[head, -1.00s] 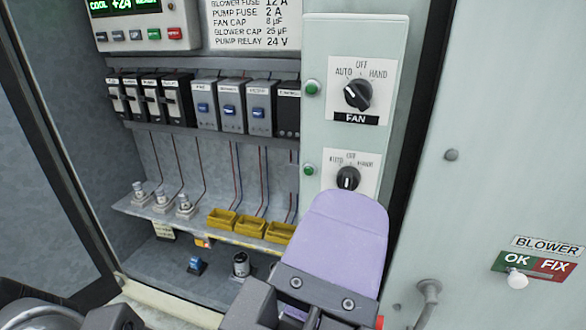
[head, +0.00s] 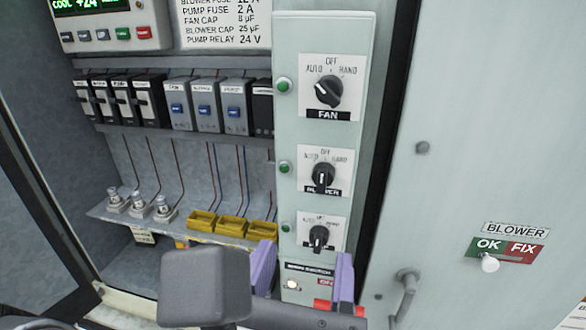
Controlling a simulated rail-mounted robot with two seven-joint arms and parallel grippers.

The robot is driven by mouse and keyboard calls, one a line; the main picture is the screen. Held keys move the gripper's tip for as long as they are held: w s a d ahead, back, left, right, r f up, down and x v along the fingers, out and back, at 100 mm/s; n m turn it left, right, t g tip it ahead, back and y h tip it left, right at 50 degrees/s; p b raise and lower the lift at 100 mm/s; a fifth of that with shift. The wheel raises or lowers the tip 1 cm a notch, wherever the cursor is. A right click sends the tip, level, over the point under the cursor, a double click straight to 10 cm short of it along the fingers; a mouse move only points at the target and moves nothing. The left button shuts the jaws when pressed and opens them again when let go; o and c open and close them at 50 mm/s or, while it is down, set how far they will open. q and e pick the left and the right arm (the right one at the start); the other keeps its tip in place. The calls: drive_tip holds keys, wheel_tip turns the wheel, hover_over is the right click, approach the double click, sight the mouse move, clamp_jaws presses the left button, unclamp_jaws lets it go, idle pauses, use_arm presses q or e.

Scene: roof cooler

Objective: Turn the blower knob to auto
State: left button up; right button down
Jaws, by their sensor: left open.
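The blower knob (head: 323,177) is the black middle knob on a pale green switch panel (head: 289,52). Its plate reads AUTO at upper left, OFF at top and HAND at upper right, and its pointer looks roughly upright at OFF. My left gripper (head: 304,277) is open and empty, its two purple fingers apart, below the knobs and in front of the panel's lower part. It does not touch the blower knob. My right gripper is not in view.
The fan knob (head: 328,92) above points toward AUTO. A third knob (head: 319,238) sits below the blower knob, just above my fingers. A door handle (head: 407,292) and a BLOWER OK/FIX plate (head: 507,251) are at right. Breakers (head: 205,105) line the left.

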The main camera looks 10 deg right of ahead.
sight(321, 187)
use_arm(q)
drive_tip(key=p+x, duration=0.1)
drive_tip(key=x, duration=1)
drive_tip(key=shift+p+x, duration=0.3)
drive_tip(key=shift+x, duration=0.65)
drive_tip(key=c, duration=0.9)
